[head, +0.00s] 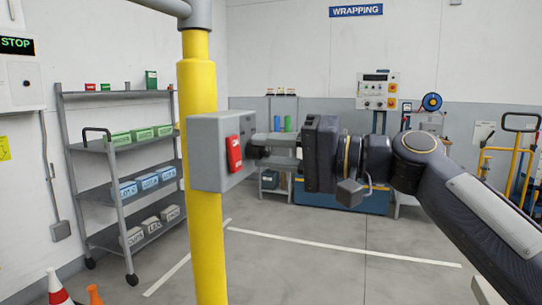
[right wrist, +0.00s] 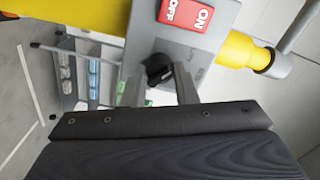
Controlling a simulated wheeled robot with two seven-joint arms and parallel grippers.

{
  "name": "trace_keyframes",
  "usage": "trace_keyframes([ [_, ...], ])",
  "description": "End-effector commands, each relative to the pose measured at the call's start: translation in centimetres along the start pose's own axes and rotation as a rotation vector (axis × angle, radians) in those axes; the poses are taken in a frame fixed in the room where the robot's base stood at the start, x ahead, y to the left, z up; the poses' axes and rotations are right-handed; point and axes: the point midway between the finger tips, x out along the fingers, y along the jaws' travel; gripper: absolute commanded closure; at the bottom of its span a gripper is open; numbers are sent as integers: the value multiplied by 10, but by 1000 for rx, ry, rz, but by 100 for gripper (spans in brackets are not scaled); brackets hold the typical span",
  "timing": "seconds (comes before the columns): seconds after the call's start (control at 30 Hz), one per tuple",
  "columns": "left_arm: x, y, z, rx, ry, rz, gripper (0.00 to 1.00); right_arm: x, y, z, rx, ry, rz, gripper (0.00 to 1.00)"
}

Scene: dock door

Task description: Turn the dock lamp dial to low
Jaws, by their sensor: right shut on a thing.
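The dock lamp dial is a black knob (right wrist: 158,68) on the face of a grey box (head: 208,150) fixed to a yellow post. The box also shows in the right wrist view (right wrist: 205,52). My right gripper (head: 262,146) reaches in from the right and is shut on the dial, with one finger on each side of it in the right wrist view (right wrist: 158,80). I cannot read the dial's setting; its markings are too small or hidden behind the fingers. My left gripper is not in view.
A red ON/OFF rocker switch (head: 234,154) sits on the same box, close beside the dial. The yellow post (head: 205,240) stands in front of me. A shelf cart (head: 118,140) with labelled bins is at the left. The floor (head: 310,265) beyond is clear.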

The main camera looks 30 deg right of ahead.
Motion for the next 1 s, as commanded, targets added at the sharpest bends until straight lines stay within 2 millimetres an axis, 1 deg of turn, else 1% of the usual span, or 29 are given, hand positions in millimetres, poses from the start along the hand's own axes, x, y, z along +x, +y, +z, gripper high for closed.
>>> trace_keyframes([
  [0.37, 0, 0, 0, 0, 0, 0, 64, 0, 1, 1, -5, -4, 3, 97],
  [0.4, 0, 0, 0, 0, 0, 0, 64, 0, 1, 1, -5, -4, 3, 71],
  [0.53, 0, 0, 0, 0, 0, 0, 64, 0, 1, 1, -5, -3, 2, 54],
  [0.57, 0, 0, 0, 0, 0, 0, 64, 0, 1, 1, -4, -3, 2, 52],
  [0.87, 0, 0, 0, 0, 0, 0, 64, -2, 0, 0, -4, -1, 0, 52],
  [1.0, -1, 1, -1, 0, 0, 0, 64, -19, -1, -1, -4, 2, 0, 52],
])
